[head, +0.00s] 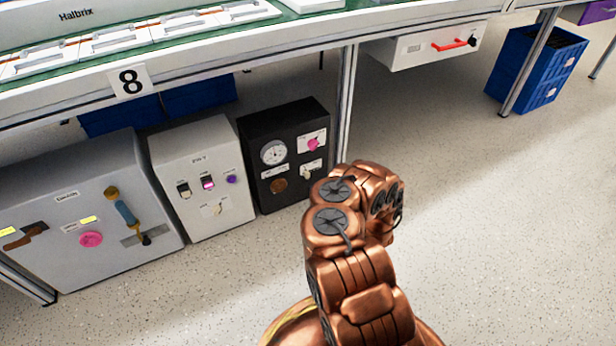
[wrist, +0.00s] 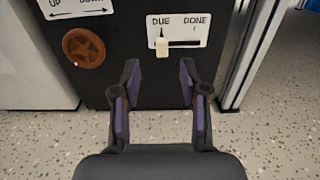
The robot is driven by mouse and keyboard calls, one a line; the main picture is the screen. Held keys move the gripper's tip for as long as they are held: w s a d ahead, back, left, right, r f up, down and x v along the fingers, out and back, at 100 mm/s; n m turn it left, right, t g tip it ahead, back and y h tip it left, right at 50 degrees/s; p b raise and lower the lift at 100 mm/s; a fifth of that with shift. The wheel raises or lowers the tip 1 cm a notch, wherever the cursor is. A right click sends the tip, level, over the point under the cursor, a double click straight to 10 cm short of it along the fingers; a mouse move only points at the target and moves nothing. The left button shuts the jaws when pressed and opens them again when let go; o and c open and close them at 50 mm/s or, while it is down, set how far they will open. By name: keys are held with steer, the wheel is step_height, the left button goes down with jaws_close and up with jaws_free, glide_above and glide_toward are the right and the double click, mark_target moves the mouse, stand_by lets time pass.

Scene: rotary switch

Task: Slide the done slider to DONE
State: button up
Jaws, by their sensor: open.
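The done slider (wrist: 162,47) is a small cream knob on a white plate (wrist: 190,22) lettered DUE and DONE. In the wrist view the knob stands at the left end of its dark slot, under DUE. The plate is low on the front of a black box (head: 285,130), which stands under the bench in the head view. My gripper (wrist: 161,82) is open and empty in the wrist view, its two dark fingers with purple pads pointing at the box. The knob lies beyond the gap between the fingertips, apparently apart from them. In the head view my arm hides the gripper.
A brown round knob (wrist: 84,47) sits left of the plate. A white box (head: 205,175) and a larger grey box (head: 85,220) stand to the left. A metal bench leg (head: 347,95) is close on the right.

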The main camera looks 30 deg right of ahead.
mark_target(308, 175)
steer(key=shift+w+d+b, duration=0.25)
steer(key=shift+w+b, duration=0.5)
steer(key=shift+w, duration=1.15)
steer(key=shift+w+d+b, duration=0.2)
steer(key=shift+w+b, duration=0.55)
steer(key=shift+w, duration=1.1)
steer(key=shift+c, duration=0.3)
jaws_close()
